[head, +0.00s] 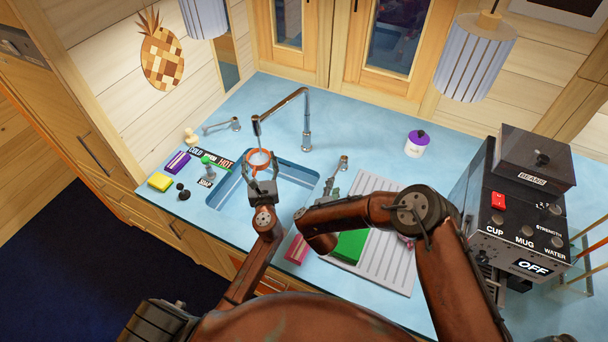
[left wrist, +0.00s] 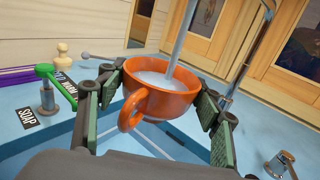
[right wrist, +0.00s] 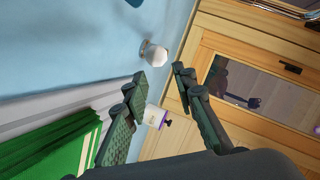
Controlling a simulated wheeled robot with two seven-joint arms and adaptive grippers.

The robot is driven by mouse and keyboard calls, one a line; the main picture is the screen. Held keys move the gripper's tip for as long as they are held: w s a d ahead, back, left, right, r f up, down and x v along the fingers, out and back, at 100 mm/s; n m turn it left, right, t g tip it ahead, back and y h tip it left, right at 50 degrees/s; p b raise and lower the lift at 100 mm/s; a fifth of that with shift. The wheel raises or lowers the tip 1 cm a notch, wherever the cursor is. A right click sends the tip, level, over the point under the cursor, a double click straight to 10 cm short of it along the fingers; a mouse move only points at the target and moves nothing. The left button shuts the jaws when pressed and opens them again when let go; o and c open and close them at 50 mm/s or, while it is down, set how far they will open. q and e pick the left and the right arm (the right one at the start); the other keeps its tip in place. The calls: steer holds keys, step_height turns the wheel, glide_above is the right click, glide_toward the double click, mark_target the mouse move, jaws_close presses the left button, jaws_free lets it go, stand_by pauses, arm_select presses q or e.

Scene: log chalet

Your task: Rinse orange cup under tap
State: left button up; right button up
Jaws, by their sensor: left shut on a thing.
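The orange cup (head: 259,157) is held under the tap (head: 305,125), above the sink (head: 285,190). My left gripper (head: 262,182) is shut on the cup. In the left wrist view the cup (left wrist: 160,103) sits upright or nearly so between the fingers, handle toward the camera. A stream (left wrist: 182,35) falls from the spout into the cup, and whitish liquid shows inside. My right gripper (head: 333,190) is close to the right tap handle (head: 343,163); in the right wrist view its fingers (right wrist: 160,76) are apart with nothing between them.
A drainboard (head: 395,265) with a green item (head: 350,246) is right. A purple-lidded jar (head: 417,145) and coffee machine (head: 520,200) stand further right.

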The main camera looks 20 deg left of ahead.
steer(key=shift+c, duration=0.4)
steer(key=c, duration=0.3)
steer(key=shift+a+r+n, duration=0.1)
steer(key=shift+r+n, duration=0.3)
steer(key=shift+r, duration=0.05)
jaws_close()
step_height(320, 180, up, 5)
steer(key=n+h, duration=0.2)
steer(key=n, duration=0.5)
glide_above(335, 173)
steer(key=s+d, duration=0.1)
step_height(335, 173, down, 3)
steer(key=shift+s+a+f+g+h, duration=0.1)
steer(key=shift+s+f+g, duration=0.05)
steer(key=shift+f, duration=0.45)
steer(key=shift+s+a+f+g+h, duration=0.1)
steer(key=shift+a+f, duration=0.05)
steer(key=shift+f, duration=0.45)
steer(key=shift+s+a+f+g+h, duration=0.1)
steer(key=shift+s+f+g, duration=0.05)
steer(key=shift+f, duration=0.45)
